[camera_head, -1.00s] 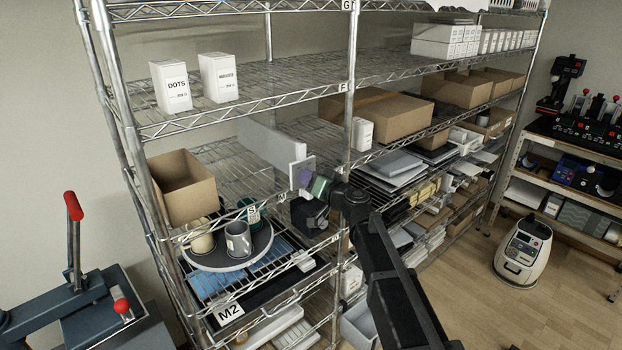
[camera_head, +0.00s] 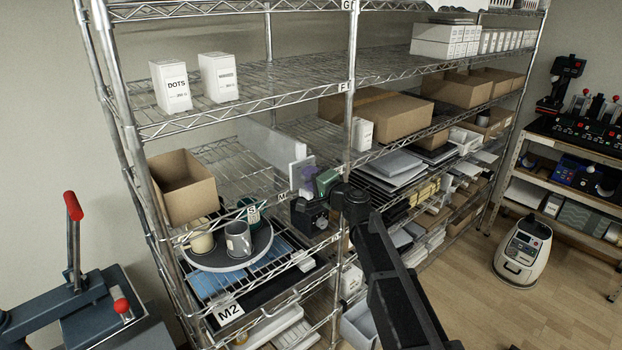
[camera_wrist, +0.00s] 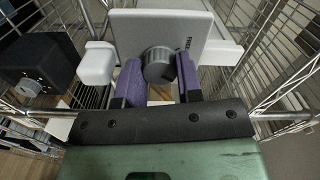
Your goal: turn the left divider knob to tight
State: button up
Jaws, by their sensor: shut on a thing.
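The divider knob (camera_wrist: 158,64) is a dark grey ribbed round knob on the front of a pale grey plate (camera_wrist: 190,30) in the wrist view. A short printed word stands beside it on the plate, too small to read. My gripper (camera_wrist: 158,80) has two purple fingers, one on each side of the knob, shut on it. In the head view my gripper (camera_head: 310,176) is at the front of the white divider (camera_head: 272,145) on the middle shelf. The knob is hidden there behind my gripper.
A dark box with a small knob (camera_wrist: 34,84) is left of my gripper in the wrist view. A round tray (camera_head: 205,266) with several mugs stands lower left. An open cardboard box (camera_head: 185,190) is on the left. Wire shelf edges and a post (camera_head: 349,110) are close by.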

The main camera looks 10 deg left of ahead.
jog(key=shift+m, duration=0.4)
jog(key=o, duration=0.9)
jog(key=v, duration=1.1)
